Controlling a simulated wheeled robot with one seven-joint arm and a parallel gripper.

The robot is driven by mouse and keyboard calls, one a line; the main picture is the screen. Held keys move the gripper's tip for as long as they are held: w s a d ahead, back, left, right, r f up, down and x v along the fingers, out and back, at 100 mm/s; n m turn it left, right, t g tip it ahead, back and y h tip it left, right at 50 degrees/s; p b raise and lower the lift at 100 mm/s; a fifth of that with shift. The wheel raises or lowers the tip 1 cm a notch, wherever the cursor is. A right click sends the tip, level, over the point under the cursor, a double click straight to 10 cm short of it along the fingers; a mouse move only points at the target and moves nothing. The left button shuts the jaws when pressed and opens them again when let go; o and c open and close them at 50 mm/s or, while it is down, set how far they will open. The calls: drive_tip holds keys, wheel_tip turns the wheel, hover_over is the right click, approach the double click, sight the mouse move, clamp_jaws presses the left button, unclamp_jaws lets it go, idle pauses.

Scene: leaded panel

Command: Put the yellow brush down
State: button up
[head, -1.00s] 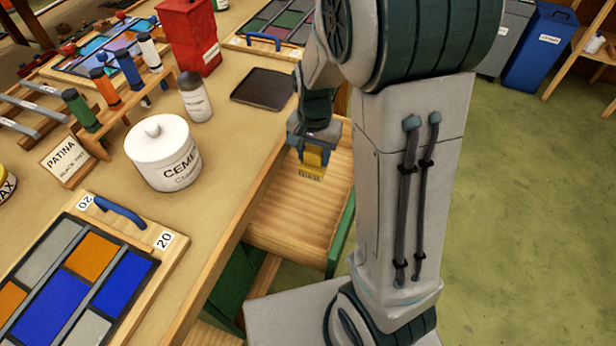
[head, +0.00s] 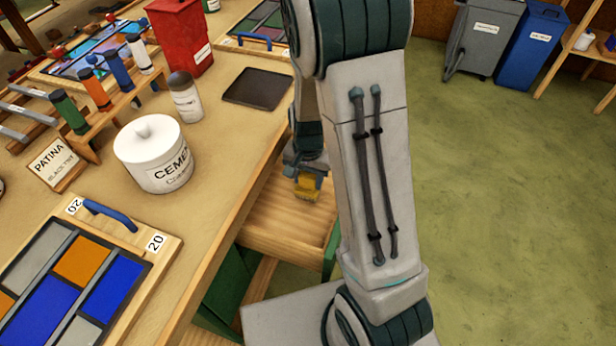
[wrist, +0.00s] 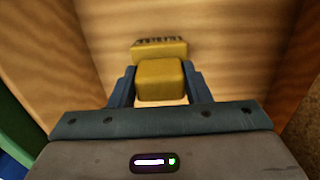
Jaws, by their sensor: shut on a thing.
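The yellow brush (head: 307,187) is held in my gripper (head: 304,172) over the open wooden drawer (head: 275,225) in the head view. In the wrist view the brush (wrist: 160,78) sits between the two fingers of my gripper (wrist: 159,85), which are shut on its yellow block. Its bristle end points away from me toward the light wooden drawer floor (wrist: 225,55). Wooden drawer walls stand on both sides in the wrist view. I cannot tell whether the bristles touch the floor.
On the workbench (head: 215,150) to the left stand a white cement pot (head: 153,160), a grey-capped bottle (head: 186,100), a red container (head: 182,38) and a dark tray (head: 258,88). A leaded panel (head: 75,285) lies at the front left. The drawer floor around the brush looks clear.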

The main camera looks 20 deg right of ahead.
drive_tip(key=o, duration=0.9)
drive_tip(key=shift+f, duration=0.15)
wheel_tip(320, 180, up, 12)
drive_tip(key=p, duration=0.2)
drive_tip(key=s+r+n, duration=0.2)
drive_tip(key=s+r, duration=0.1)
drive_tip(key=s, duration=0.1)
drive_tip(key=s+r+n+t, duration=0.1)
drive_tip(key=s+r+n, duration=0.1)
drive_tip(key=s, duration=0.3)
drive_tip(key=s+r+n+t, duration=0.1)
drive_tip(key=s+r+n, duration=0.2)
drive_tip(key=s+r, duration=0.1)
drive_tip(key=shift+s+a+r, duration=0.15)
drive_tip(key=shift+s+r, duration=0.2)
drive_tip(key=shift+s, duration=0.05)
drive_tip(key=shift+r, duration=0.1)
